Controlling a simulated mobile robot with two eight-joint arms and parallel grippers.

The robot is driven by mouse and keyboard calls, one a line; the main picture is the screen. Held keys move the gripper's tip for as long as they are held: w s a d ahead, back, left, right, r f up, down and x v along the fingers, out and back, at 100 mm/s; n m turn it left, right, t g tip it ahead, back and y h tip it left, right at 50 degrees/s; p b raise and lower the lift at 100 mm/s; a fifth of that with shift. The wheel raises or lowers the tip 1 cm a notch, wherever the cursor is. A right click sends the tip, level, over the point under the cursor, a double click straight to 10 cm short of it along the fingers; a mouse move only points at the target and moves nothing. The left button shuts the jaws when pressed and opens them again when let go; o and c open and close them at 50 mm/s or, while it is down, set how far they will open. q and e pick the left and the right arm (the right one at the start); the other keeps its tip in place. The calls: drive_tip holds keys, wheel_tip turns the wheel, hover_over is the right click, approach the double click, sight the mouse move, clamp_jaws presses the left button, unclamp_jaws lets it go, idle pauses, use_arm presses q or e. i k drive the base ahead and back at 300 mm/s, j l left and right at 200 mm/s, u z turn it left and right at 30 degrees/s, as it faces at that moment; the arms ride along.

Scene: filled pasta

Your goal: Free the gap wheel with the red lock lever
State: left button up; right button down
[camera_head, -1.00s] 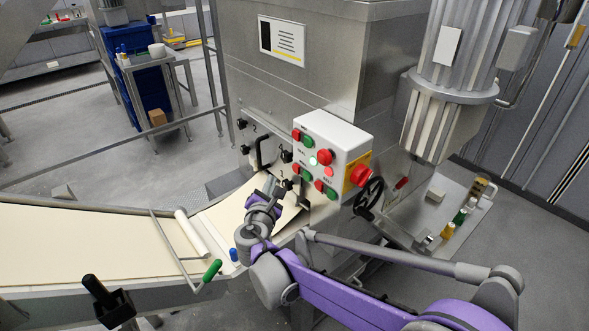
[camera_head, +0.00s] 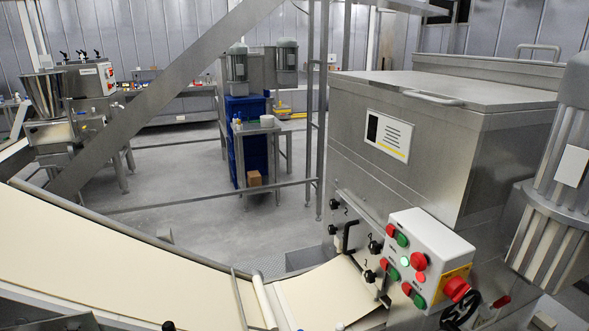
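The gap wheel (camera_head: 459,312) is a black spoked handwheel at the bottom edge, below the control box; its lower part is cut off. The red lock lever (camera_head: 500,301) shows as a small red handle just right of the wheel, pointing up and right. Its exact setting is too small to tell. Neither of my grippers is in view, so I cannot see where they stand relative to the wheel or lever.
A white control box (camera_head: 428,262) with red and green buttons and a red emergency stop (camera_head: 456,289) is mounted above the wheel. A dough sheet (camera_head: 120,262) runs along the conveyor to the steel machine (camera_head: 410,150). Open floor lies behind.

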sight(487, 310)
drive_tip(key=z, duration=1.55)
